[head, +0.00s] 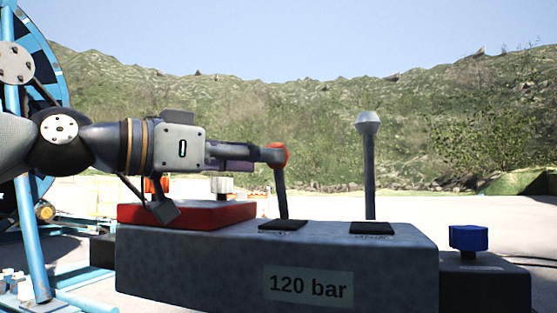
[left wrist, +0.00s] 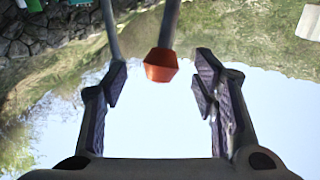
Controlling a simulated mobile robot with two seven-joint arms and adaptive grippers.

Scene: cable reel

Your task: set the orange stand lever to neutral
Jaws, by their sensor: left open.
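The orange stand lever (head: 281,190) rises from a black slot on the grey control stand (head: 200,265). Its shaft is dark, nearly upright with a slight lean to the left, and its orange knob is at the top. My left gripper (head: 268,154) comes in level from the left, its tip at the knob. In the left wrist view the orange knob (left wrist: 161,65) sits between the open fingers, with gaps on both sides. I cannot tell whether a finger touches it in the head view. My right gripper is not in view.
A grey-knobbed lever (head: 369,170) stands upright to the right. A red box (head: 185,214) lies under my left arm. A blue knob (head: 468,238) is at the far right. The stand is labelled 120 bar. A blue reel frame (head: 30,240) is at left.

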